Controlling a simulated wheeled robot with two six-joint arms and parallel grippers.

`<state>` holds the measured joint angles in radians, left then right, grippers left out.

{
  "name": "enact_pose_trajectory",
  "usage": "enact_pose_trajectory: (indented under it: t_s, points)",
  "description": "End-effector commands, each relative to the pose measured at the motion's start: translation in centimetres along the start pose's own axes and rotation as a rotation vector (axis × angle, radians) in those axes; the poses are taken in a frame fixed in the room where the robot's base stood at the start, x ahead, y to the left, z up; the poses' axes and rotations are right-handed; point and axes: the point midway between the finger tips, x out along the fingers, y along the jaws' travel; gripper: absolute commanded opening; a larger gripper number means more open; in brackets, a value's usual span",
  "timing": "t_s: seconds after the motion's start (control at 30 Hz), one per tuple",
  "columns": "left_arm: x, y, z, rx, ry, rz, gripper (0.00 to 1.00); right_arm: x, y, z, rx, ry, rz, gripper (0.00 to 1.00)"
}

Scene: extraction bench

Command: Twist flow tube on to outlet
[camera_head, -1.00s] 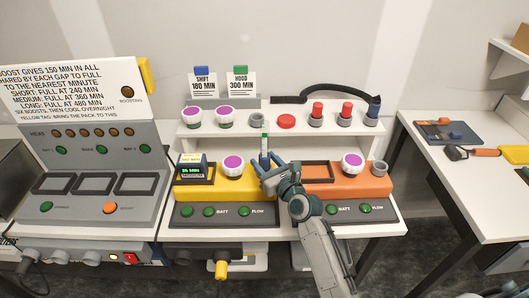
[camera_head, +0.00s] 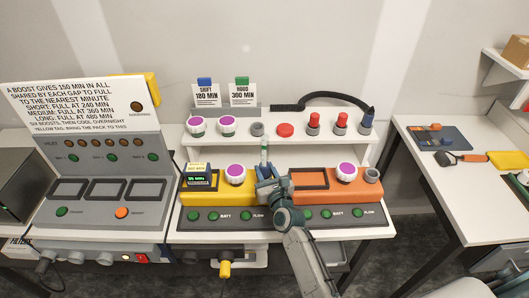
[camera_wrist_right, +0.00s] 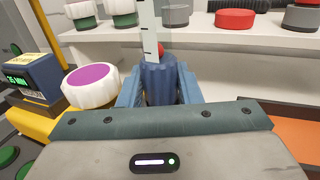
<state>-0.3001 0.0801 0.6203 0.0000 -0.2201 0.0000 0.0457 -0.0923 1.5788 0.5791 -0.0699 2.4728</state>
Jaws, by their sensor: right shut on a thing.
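The flow tube (camera_head: 264,150) stands upright with a green top, at the right end of the yellow unit (camera_head: 203,199). In the right wrist view, its clear scaled tube (camera_wrist_right: 149,30) rises from a ribbed blue collar (camera_wrist_right: 160,80), with a small red ball beside the scale. My right gripper (camera_head: 267,183) is shut on the blue collar, one finger on each side. The outlet under the collar is hidden by the gripper, so I cannot tell how the tube is seated. The orange unit (camera_head: 325,200) has a bare grey outlet (camera_head: 372,175). My left gripper is not in view.
Purple-topped round caps sit on the yellow unit (camera_head: 236,173) and orange unit (camera_head: 346,173). The shelf (camera_head: 270,146) behind holds more caps, a red disc (camera_head: 285,130) and red-topped pieces. The charging station (camera_head: 95,180) stands left; a side table (camera_head: 455,190) is right.

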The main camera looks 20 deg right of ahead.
Motion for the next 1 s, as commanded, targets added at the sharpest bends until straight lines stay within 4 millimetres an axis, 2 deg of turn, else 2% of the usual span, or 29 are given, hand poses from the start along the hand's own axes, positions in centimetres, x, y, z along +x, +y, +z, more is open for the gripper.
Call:
enact_pose_trajectory:
  t_s: [0.03,0.3,0.37,0.57,0.73,0.97,1.0]
  points:
    - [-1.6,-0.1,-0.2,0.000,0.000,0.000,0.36,-0.1,0.1,0.7,0.000,0.003,-0.015,0.02]
    - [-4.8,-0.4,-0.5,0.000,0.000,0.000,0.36,-0.1,0.3,0.5,0.004,0.003,-0.133,0.02]
    - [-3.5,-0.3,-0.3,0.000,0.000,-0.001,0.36,0.0,0.3,-0.3,0.004,-0.006,-0.156,0.02]
    - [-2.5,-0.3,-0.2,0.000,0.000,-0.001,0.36,0.0,0.3,-0.3,0.004,-0.004,-0.235,0.02]
    - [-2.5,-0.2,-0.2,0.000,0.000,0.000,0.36,0.0,0.4,-0.3,0.002,0.001,-0.336,0.02]
    - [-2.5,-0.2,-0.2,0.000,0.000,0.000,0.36,-0.1,0.4,-0.3,-0.001,0.002,-0.350,0.02]
    - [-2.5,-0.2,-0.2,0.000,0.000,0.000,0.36,-0.1,0.4,-0.3,-0.001,0.002,-0.350,0.35]
